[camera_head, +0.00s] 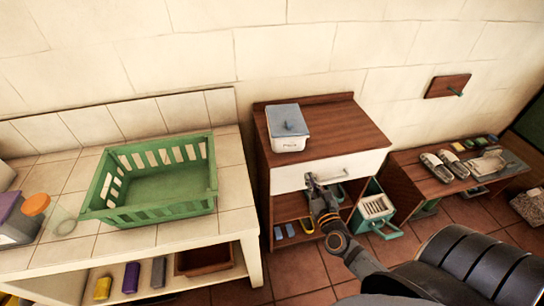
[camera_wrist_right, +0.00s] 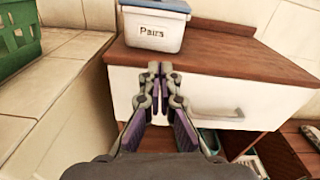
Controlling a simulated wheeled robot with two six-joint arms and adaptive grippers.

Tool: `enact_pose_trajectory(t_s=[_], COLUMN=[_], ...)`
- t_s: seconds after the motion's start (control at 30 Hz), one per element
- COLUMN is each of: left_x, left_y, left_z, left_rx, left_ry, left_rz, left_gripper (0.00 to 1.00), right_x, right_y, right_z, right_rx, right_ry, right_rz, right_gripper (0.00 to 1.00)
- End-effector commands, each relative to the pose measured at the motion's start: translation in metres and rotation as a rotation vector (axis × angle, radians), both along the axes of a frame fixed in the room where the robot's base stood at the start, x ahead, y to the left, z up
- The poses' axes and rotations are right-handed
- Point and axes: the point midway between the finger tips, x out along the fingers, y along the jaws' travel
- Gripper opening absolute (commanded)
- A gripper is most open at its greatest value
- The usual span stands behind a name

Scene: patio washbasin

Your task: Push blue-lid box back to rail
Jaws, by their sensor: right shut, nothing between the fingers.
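The box with a blue-grey lid (camera_head: 288,122) stands upright on the left part of the wooden cabinet top (camera_head: 335,128). A low wooden rail (camera_head: 325,98) runs along the back edge of that top. In the right wrist view the box (camera_wrist_right: 152,30) is white with a dark word on its front, and its upper part is cut off. My right gripper (camera_head: 309,179) is shut and empty in front of the cabinet's white drawer. In the right wrist view its fingertips (camera_wrist_right: 160,70) are below the box front and look apart from it. My left gripper is not in view.
The drawer handle (camera_head: 325,175) is close to my right gripper. A tiled counter with a green basket (camera_head: 150,212) stands at left. A low wooden bench (camera_head: 410,170) with shoes stands at right. The cabinet top right of the box is clear.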

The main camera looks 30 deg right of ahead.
Motion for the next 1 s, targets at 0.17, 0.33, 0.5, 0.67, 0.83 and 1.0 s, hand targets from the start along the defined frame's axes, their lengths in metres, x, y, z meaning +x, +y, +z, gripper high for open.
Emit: enact_pose_trajectory(t_s=[0.17, 0.33, 0.5, 0.67, 0.83, 1.0], left_x=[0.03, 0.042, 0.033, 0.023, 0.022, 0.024], left_y=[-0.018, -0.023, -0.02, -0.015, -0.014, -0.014], left_z=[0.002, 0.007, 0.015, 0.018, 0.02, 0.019], left_rx=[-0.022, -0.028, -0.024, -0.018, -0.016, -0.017], left_ry=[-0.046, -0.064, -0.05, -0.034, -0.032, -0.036], left_rz=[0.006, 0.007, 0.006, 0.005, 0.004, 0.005], left_gripper=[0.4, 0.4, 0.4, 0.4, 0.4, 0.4], right_x=[0.001, 0.013, 0.046, 0.081, 0.112, 0.131], right_y=[0.0, -0.002, -0.01, -0.018, -0.025, -0.029], right_z=[0.014, 0.015, 0.017, 0.016, 0.015, 0.013], right_rx=[0.092, 0.088, 0.086, 0.086, 0.085, 0.084], right_ry=[-0.043, -0.043, -0.044, -0.042, -0.042, -0.04], right_rz=[-0.009, -0.009, -0.008, -0.009, -0.008, -0.007], right_gripper=[0.0, 0.0, 0.0, 0.0, 0.0, 0.0])
